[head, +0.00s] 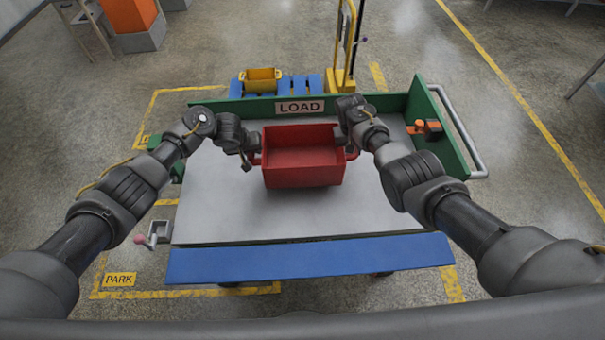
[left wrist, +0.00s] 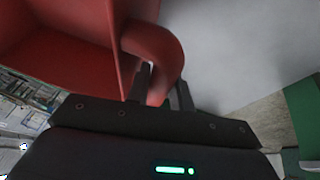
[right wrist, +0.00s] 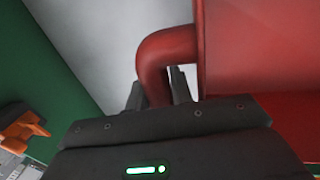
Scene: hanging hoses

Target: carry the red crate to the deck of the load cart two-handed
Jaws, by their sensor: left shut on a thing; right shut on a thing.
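The red crate (head: 303,174) is over the grey deck (head: 225,205) of the load cart, near the green back board with the LOAD sign (head: 300,107). It looks level and empty; whether it touches the deck I cannot tell. My left gripper (head: 250,158) is shut on the crate's left handle, and the left wrist view shows its fingers (left wrist: 161,88) around the red handle (left wrist: 158,45). My right gripper (head: 349,147) is at the crate's right side. In the right wrist view its fingers (right wrist: 157,90) are shut on the other handle (right wrist: 165,50).
The cart has a blue front edge (head: 310,260) and a green right side board (head: 436,125). An orange item (head: 430,128) sits by that board. A yellow bin (head: 262,80) on a blue pallet stands behind the cart. Bare deck lies left of and in front of the crate.

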